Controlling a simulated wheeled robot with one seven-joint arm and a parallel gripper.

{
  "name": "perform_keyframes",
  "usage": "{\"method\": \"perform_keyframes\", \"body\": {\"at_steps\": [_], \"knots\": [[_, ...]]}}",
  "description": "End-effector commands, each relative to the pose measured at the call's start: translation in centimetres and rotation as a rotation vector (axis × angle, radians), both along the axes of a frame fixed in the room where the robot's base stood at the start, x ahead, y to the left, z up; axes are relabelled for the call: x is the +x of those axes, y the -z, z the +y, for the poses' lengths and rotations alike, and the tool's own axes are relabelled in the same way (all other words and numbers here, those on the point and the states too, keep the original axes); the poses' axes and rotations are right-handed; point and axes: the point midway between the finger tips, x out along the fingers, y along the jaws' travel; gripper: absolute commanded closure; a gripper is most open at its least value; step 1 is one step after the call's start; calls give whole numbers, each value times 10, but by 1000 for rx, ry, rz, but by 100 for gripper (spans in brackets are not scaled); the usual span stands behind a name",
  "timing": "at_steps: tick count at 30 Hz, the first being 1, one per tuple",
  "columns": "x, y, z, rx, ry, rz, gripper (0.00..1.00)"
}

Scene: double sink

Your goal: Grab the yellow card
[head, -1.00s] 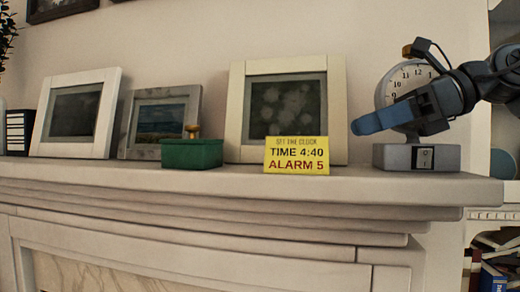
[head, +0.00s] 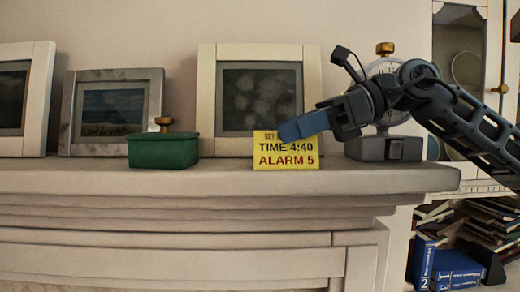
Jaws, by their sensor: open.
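The yellow card (head: 284,160) stands on the mantel shelf, in front of the large white picture frame. It reads "TIME 4:40" and "ALARM 5"; its top line is partly covered. My gripper (head: 292,131) comes in from the right with its blue fingertips overlapping the card's upper right part in the head view. The jaws are open and hold nothing. Whether the fingertips touch the card or are only in front of it, I cannot tell.
A clock (head: 388,148) stands on the shelf right of the card, partly behind my arm. A green box (head: 163,151) with a gold knob sits to the left. Framed pictures (head: 207,110) line the wall behind. The mantel's front edge (head: 220,181) is clear. Books (head: 440,262) lie lower right.

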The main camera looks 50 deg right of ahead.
Motion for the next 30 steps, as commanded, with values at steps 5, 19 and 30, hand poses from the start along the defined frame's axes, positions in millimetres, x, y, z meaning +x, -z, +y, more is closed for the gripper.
{"method": "perform_keyframes", "body": {"at_steps": [5, 19, 30], "knots": [[0, 0, 0, -1, 2, 0, 50], [0, 0, 0, -1, 1, -1, 91], [0, 0, 0, -1, 2, -1, 100]]}}
